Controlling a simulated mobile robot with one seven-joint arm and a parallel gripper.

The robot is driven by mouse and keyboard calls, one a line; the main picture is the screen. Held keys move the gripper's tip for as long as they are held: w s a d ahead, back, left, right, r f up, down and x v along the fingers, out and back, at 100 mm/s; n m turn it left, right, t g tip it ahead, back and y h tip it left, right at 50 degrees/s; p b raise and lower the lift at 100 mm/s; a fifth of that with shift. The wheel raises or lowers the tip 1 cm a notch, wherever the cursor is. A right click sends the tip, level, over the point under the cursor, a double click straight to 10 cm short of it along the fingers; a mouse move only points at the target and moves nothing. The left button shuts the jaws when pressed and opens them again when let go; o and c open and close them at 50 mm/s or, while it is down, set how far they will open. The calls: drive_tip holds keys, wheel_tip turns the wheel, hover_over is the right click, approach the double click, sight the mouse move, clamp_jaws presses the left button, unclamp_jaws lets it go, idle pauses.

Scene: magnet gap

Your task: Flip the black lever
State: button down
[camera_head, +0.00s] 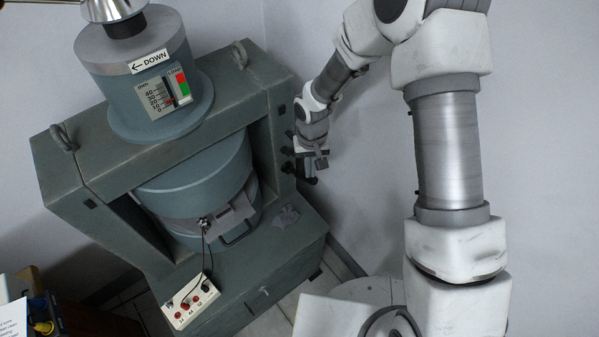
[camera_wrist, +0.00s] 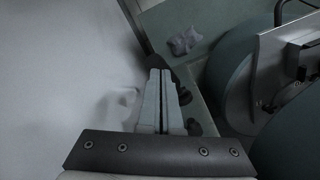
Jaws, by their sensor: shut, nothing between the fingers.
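The magnet's right side carries several small black fittings, among them a black knob (camera_head: 288,167), beside my gripper (camera_head: 316,162). A dark part shows just below my fingers in the head view, but I cannot tell whether it is the black lever. In the wrist view my gripper (camera_wrist: 160,76) has its two fingers together with nothing between them. A black knob (camera_wrist: 184,96) lies just right of the fingers there, and another (camera_wrist: 193,127) is nearer the palm. A dark shape behind the fingertips is partly hidden. I cannot tell contact.
The large green magnet frame (camera_head: 95,180) stands at left, with a gauge (camera_head: 168,92) and a "DOWN" label on top. A white control box (camera_head: 190,302) with red knobs sits on its base. A grey cloth (camera_head: 286,217) lies on the base's right. A plain wall is at right.

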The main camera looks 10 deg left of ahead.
drive_tip(key=shift+w+f+b, duration=0.1)
drive_tip(key=shift+f+b, duration=2.8)
drive_tip(key=shift+f, duration=0.65)
drive_tip(key=shift+s+d+r+p, duration=0.25)
drive_tip(key=shift+r+p, duration=0.65)
drive_tip(key=shift+r, duration=0.45)
drive_tip(key=shift+s+d+r+p, duration=0.25)
drive_tip(key=shift+r+p, duration=0.6)
drive_tip(key=shift+r, duration=0.5)
drive_tip(key=shift+s+d+r+p, duration=0.25)
drive_tip(key=shift+r+p, duration=0.65)
drive_tip(key=shift+r, duration=0.45)
drive_tip(key=shift+r, duration=0.1)
drive_tip(key=s+d+r+m+t, duration=0.1)
drive_tip(key=d+r, duration=0.5)
drive_tip(key=r, duration=0.5)
drive_tip(key=s+d+r+m+t, duration=0.15)
drive_tip(key=d+r, duration=0.35)
drive_tip(key=r, duration=0.5)
drive_tip(key=s+d+r+t, duration=0.1)
drive_tip(key=s+d+r, duration=0.3)
drive_tip(key=s+r, duration=0.2)
drive_tip(key=s+d+r+m+t, duration=0.1)
drive_tip(key=s+d+r+t, duration=0.1)
drive_tip(key=s+d+r, duration=0.2)
drive_tip(key=shift+s+r, duration=0.85)
drive_tip(key=shift+s, duration=1.05)
